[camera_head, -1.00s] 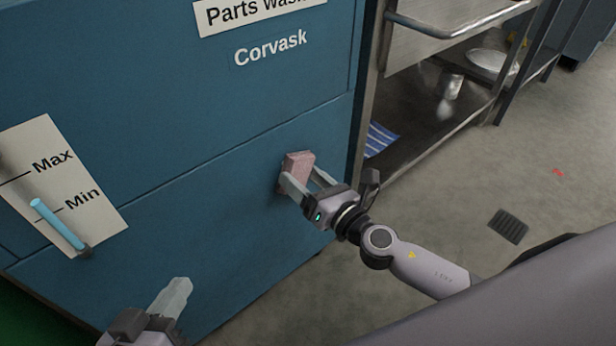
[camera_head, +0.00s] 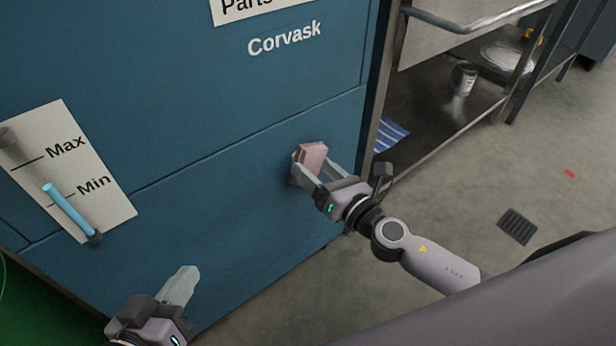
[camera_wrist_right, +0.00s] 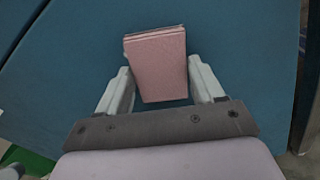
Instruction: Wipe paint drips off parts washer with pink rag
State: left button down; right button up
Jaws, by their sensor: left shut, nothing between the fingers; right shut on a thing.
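The parts washer (camera_head: 240,205) is a large blue cabinet with a "Parts" sign and the word "Corvask" on its front. My right gripper (camera_head: 324,176) is shut on the pink rag (camera_head: 311,156), a folded block, at the lower front panel near the washer's right edge. The rag also shows between the fingers in the right wrist view (camera_wrist_right: 160,65), in front of the blue panel; I cannot tell whether it touches. No paint drips are visible on the panel. My left gripper (camera_head: 184,280) is shut and empty, low in front of the washer.
A level gauge (camera_head: 70,210) with "Max" and "Min" marks is on the washer's left front. A metal bench (camera_head: 440,135) with a lower shelf holding a can (camera_head: 463,79) stands right. A floor drain (camera_head: 517,226) lies on the open floor.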

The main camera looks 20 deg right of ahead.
jog(key=shift+w+d+r, duration=0.1)
jog(key=shift+w, duration=0.1)
jog(key=shift+s+a+p, duration=0.15)
jog(key=shift+s+a, duration=0.1)
jog(key=shift+a, duration=0.4)
jog(key=shift+s+a+p, duration=0.2)
jog(key=shift+s+a, duration=0.1)
jog(key=shift+a, duration=0.4)
jog(key=shift+s+a+p, duration=0.15)
jog(key=shift+s+a, duration=0.1)
jog(key=shift+a, duration=0.4)
send_near(288, 169)
jog(key=shift+d+b, duration=0.1)
jog(key=shift+b, duration=0.35)
